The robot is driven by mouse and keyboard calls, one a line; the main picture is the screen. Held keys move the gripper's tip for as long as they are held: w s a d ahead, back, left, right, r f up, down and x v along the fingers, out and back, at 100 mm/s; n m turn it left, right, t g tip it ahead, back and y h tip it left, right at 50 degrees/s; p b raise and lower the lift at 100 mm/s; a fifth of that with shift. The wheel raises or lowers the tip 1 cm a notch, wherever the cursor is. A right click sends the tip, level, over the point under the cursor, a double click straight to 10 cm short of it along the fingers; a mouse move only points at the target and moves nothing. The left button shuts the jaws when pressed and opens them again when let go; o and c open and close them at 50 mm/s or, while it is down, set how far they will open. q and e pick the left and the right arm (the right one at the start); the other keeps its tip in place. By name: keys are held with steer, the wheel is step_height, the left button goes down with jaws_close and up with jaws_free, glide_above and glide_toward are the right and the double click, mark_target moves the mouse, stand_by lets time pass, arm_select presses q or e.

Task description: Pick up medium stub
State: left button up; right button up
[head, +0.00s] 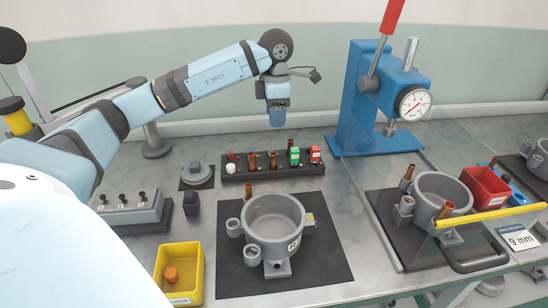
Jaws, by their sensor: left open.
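My left gripper (278,122) points down above the back of the black rack (248,176); its jaws are open and nothing shows between them. Copper stubs stand upright in the rack: one stub (251,161) left of the middle and another (273,160) just right of it. Which of them is the medium stub I cannot tell for sure. A grey compressor housing (273,222) stands on a dark mat in front of the rack, with a copper stub (248,191) at its back left. My right gripper is not in view.
Green (294,157) and red (315,155) pieces stand at the rack's right end. A blue press (350,110) rises to the right. A yellow bin (181,272) holds an orange piece at front left. A second housing (435,195) stands right, near a red bin (485,187).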

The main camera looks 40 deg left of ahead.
arm_select(q)
glide_above(273, 154)
steer(key=f, duration=0.7)
steer(key=shift+w+d+f+b, duration=0.1)
steer(key=shift+d+f+b, duration=0.15)
steer(key=shift+d+b, duration=0.05)
steer(key=shift+a+f+b, duration=0.15)
steer(key=shift+f, duration=1.35)
steer(key=shift+a+f+b, duration=0.1)
steer(key=shift+f+b, duration=0.05)
steer(key=shift+f, duration=1.3)
jaws_close()
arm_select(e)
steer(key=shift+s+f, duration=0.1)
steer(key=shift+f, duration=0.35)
arm_select(q)
steer(key=shift+r, duration=0.1)
